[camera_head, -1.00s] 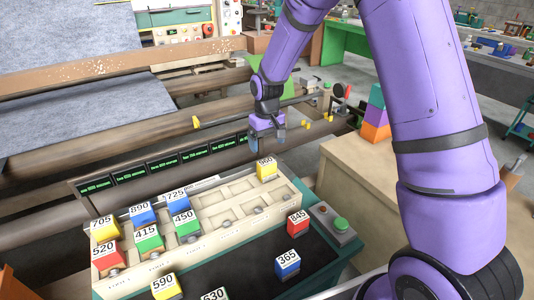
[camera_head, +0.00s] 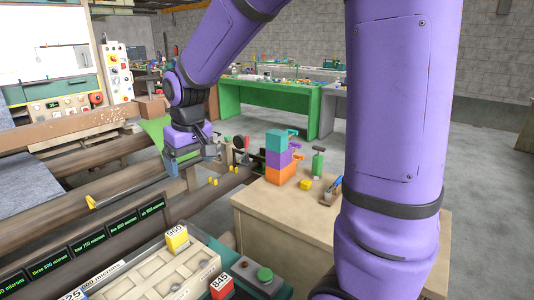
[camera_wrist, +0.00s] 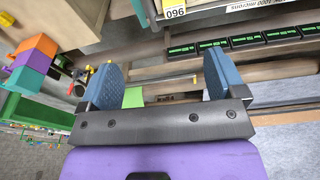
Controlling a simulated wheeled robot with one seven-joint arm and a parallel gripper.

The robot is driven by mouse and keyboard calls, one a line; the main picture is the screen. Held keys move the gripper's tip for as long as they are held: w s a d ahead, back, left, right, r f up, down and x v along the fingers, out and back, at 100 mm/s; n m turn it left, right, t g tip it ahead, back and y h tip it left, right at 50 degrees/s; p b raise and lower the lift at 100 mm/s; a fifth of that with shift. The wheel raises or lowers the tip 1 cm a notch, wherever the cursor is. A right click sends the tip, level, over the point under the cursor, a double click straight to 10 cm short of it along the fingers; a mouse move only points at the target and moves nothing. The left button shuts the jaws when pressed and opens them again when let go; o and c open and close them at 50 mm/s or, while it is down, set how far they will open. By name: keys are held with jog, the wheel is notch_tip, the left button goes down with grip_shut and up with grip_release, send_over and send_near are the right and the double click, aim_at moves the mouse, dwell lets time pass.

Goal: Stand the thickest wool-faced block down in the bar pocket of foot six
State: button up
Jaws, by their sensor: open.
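The yellow block (camera_head: 176,240) labelled 960 stands at the back right corner of the pale pocketed bar (camera_head: 160,272); its number also shows upside down at the top of the wrist view. The red block (camera_head: 222,288) labelled 845 is partly cut off at the lower edge. My gripper (camera_head: 190,160) is in the air beyond the bar, apart from every block. In the wrist view its two blue padded fingers (camera_wrist: 165,78) are spread with nothing between them. The remaining numbered blocks are almost wholly out of view.
A row of dark displays (camera_head: 110,233) with green micron text runs behind the bar. A green button (camera_head: 264,274) sits on a grey box at its right. A wooden bench (camera_head: 290,215) bears stacked teal, purple and orange blocks (camera_head: 280,158) and tools. Brown rollers lie beyond.

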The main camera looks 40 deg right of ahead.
jog(key=s+d+r+t, duration=0.1)
jog(key=s+r, duration=0.2)
jog(key=s, duration=0.4)
jog(key=s+d+r+m+t, duration=0.1)
jog(key=s+r, duration=0.1)
jog(key=s, duration=0.6)
jog(key=s+d+r+t, duration=0.1)
jog(key=s+r, duration=0.2)
jog(key=s, duration=0.5)
jog(key=shift+s+d+r, duration=0.15)
jog(key=shift+d+r, duration=0.05)
jog(key=shift+r, duration=0.1)
